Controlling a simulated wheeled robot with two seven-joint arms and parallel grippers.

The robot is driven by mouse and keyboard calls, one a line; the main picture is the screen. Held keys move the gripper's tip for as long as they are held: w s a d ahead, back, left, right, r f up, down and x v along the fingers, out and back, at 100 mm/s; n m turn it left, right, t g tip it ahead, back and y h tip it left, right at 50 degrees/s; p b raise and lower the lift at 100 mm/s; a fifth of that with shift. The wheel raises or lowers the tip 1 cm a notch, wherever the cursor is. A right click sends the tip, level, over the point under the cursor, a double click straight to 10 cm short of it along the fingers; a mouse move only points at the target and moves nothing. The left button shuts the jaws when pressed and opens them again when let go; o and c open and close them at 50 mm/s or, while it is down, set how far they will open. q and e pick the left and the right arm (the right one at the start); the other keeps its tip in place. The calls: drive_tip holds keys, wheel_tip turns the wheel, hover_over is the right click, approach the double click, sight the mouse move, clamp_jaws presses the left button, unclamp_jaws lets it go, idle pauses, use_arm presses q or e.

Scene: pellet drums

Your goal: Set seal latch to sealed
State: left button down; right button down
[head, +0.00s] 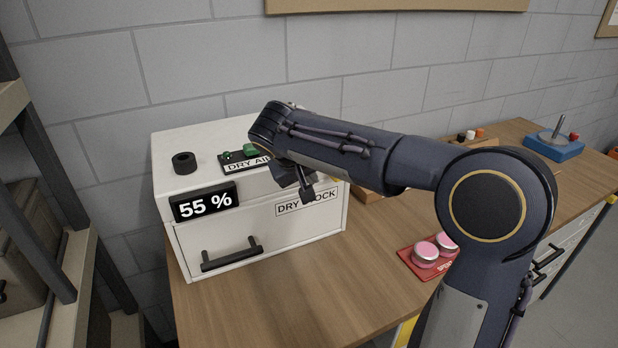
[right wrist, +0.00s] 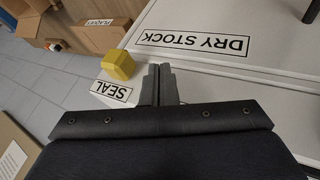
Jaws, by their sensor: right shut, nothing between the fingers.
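A white dry stock cabinet (head: 260,240) with a front drawer stands on the wooden bench in the head view. In the right wrist view a yellow faceted knob (right wrist: 118,65) sits beside a SEAL label (right wrist: 112,90), at the cabinet's edge. In the head view the gripper (head: 307,190) is by the cabinet's front right. My left gripper is not in view.
A black round knob (head: 184,162) and a green control (head: 250,150) by the DRY AIR label are on the cabinet top. A display (head: 206,202) reads 55 %. Pink-topped tins stand on a red mat (head: 412,262) to the right.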

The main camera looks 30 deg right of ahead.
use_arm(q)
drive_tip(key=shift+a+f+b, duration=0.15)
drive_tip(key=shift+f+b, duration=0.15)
use_arm(e)
drive_tip(key=v, duration=1)
drive_tip(key=shift+a, duration=0.15)
drive_tip(key=shift+f, duration=0.1)
drive_tip(key=s+d+f+n+y, duration=0.15)
drive_tip(key=s+f+y, duration=0.35)
drive_tip(key=s+f, duration=0.5)
drive_tip(key=s+a+f+y, duration=0.2)
drive_tip(key=s+a+f, duration=0.1)
drive_tip(key=s, duration=0.4)
drive_tip(key=s+a+f+m+t+y, duration=0.1)
drive_tip(key=s+a+f+y, duration=0.1)
drive_tip(key=s+f, duration=0.3)
drive_tip(key=s+a, duration=0.1)
drive_tip(key=s, duration=0.1)
drive_tip(key=shift+s+a+f+y, duration=0.15)
drive_tip(key=shift+s+f+y, duration=0.15)
drive_tip(key=shift+y, duration=0.1)
